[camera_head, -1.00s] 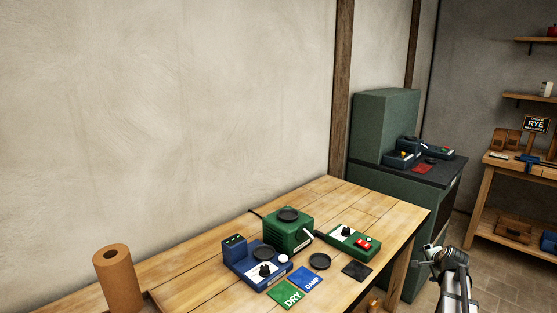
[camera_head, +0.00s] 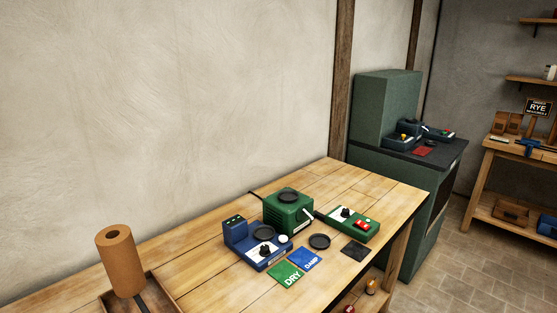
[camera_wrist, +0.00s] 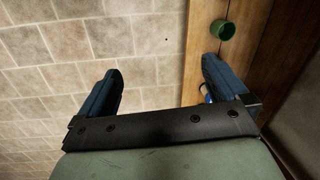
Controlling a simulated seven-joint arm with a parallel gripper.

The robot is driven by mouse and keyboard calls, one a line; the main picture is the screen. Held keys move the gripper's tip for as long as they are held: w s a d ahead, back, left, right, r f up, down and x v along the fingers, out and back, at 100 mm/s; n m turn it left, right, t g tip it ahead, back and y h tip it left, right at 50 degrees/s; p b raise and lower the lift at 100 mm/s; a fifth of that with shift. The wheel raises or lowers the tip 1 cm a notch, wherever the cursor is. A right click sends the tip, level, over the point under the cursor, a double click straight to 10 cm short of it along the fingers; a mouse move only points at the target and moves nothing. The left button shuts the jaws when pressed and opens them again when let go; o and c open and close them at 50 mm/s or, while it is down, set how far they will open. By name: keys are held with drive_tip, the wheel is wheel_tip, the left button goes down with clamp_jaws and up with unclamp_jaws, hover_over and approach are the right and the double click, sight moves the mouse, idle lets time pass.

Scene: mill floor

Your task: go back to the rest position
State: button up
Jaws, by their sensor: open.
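My gripper (camera_wrist: 160,88) shows in the wrist view with its two blue fingers wide apart and nothing between them. It hangs over the tiled floor (camera_wrist: 60,50), with the right finger at the edge of a wooden surface (camera_wrist: 198,40). My gripper is not in the head view.
A wooden bench (camera_head: 195,265) holds a blue device (camera_head: 262,252), a green device (camera_head: 288,215), a control box (camera_head: 348,223) and a brown cylinder (camera_head: 120,265). A dark green cabinet (camera_head: 385,110) stands behind. A green cup (camera_wrist: 222,29) and a partly hidden blue item show in the wrist view.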

drive_tip(key=s+a+f+n+g, duration=0.2)
drive_tip(key=s+a, duration=0.1)
drive_tip(key=s, duration=0.6)
drive_tip(key=s+a+f+n+g, duration=0.2)
drive_tip(key=s+a+f, duration=0.1)
drive_tip(key=s, duration=0.7)
drive_tip(key=s+a+f+n+g+h, duration=0.1)
drive_tip(key=s+a+f+n+g, duration=0.1)
drive_tip(key=s, duration=0.8)
drive_tip(key=shift+s+a+f+n+g, duration=0.2)
drive_tip(key=shift+s+a+n+g, duration=0.05)
drive_tip(key=shift+a+n+g, duration=0.3)
